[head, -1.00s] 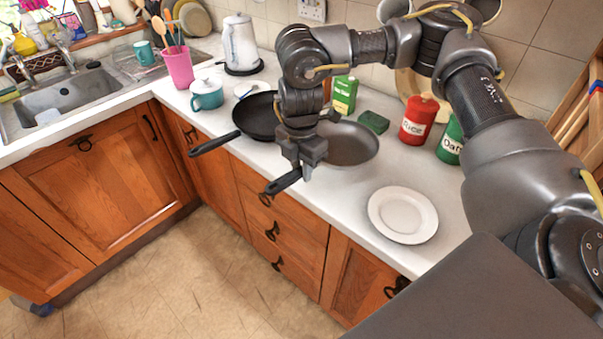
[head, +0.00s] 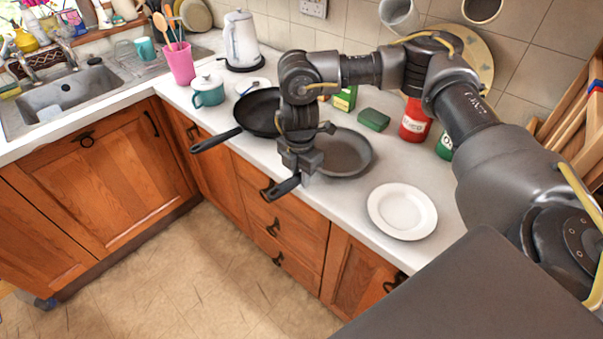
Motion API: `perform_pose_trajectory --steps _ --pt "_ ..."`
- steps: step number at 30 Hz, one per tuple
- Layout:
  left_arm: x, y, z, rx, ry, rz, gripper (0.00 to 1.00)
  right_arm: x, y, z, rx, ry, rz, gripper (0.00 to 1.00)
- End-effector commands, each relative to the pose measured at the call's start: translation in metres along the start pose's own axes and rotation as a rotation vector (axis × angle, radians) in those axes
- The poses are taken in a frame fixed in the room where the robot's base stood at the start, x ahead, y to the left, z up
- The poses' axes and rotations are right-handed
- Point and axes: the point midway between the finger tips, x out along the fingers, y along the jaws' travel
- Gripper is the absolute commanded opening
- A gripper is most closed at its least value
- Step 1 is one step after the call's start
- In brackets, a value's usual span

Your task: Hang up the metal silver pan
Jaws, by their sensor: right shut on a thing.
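The metal silver pan (head: 345,153) is right of a black frying pan (head: 258,112), at the front part of the worktop. Its dark handle (head: 283,189) sticks out past the worktop's front edge. My right gripper (head: 298,176) points down and is shut on this handle close to the pan. The fingertips are partly hidden, and my right forearm covers part of the pan's left side. I cannot tell whether the pan touches the worktop or is just above it. My left gripper is not in view. No hook for the pan is clearly visible.
A white plate (head: 402,211) lies to the right of the pan. A green sponge (head: 374,120) and a red canister (head: 415,121) stand behind it. A teal pot (head: 207,91) and a kettle (head: 241,41) are at the back left.

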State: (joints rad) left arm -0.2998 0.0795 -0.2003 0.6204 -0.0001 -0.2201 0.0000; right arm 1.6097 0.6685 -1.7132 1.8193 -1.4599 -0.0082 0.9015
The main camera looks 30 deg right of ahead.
Motion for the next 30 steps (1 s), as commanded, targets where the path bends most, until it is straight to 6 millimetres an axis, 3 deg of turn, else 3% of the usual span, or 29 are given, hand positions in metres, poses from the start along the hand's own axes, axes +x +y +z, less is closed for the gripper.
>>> perform_pose_trajectory --steps 1,2,7,18,30 --pt "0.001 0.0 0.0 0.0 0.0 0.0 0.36 0.001 0.0 0.0 0.0 0.0 0.001 0.0" --pt "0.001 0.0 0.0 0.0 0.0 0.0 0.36 0.002 0.0 0.0 0.0 0.0 -0.001 0.23" --pt "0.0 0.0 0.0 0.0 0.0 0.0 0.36 0.001 0.0 0.0 0.0 0.0 0.0 0.44" --pt "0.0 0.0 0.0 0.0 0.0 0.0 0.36 -0.006 0.001 0.0 0.0 0.0 0.001 0.44" --pt "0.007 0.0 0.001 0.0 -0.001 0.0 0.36 -0.082 0.001 0.0 0.0 -0.002 0.005 0.44"
